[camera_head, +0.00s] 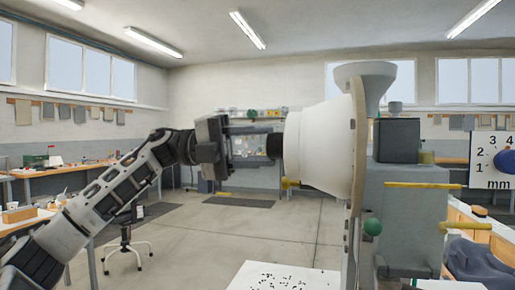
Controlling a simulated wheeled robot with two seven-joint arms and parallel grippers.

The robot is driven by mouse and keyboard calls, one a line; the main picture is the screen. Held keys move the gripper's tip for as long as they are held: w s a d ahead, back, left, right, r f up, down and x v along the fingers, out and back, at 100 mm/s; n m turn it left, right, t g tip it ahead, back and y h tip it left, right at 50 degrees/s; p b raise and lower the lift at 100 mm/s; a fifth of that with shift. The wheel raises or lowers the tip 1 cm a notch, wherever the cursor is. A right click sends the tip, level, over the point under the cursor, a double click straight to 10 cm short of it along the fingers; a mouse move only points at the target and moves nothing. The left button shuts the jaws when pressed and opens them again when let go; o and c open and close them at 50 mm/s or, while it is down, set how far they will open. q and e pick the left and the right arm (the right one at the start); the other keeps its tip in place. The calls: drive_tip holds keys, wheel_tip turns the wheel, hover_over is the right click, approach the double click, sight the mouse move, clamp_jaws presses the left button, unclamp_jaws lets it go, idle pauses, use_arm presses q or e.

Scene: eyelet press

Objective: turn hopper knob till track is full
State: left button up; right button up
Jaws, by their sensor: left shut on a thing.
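The hopper is a large white drum (320,148) with a pale funnel (365,80) above it, standing right of centre. A short black knob (275,146) sticks out of the drum's left face. My left gripper (266,146) reaches in from the left, level with the knob, and its fingers are shut on it. The fingertips look thin and dark against the background, so their exact contact is hard to make out. The track cannot be clearly made out, so its fill does not show. My right gripper is not in view.
A white surface (245,281) with small dark pieces lies below. Open floor lies behind my left arm.

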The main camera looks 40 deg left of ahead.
use_arm(q)
drive_tip(key=shift+w+m+g+b, duration=0.15)
drive_tip(key=shift+m+b, duration=0.55)
drive_tip(key=shift+m, duration=6.3)
drive_tip(key=shift+s+m+g+b, duration=0.2)
drive_tip(key=shift+m+b, duration=0.5)
drive_tip(key=shift+m, duration=6.3)
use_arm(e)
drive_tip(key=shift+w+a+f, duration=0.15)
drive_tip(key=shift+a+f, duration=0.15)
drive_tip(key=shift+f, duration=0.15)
use_arm(q)
drive_tip(key=o, duration=1)
drive_tip(key=shift+a, duration=0.1)
drive_tip(key=shift+c, duration=0.2)
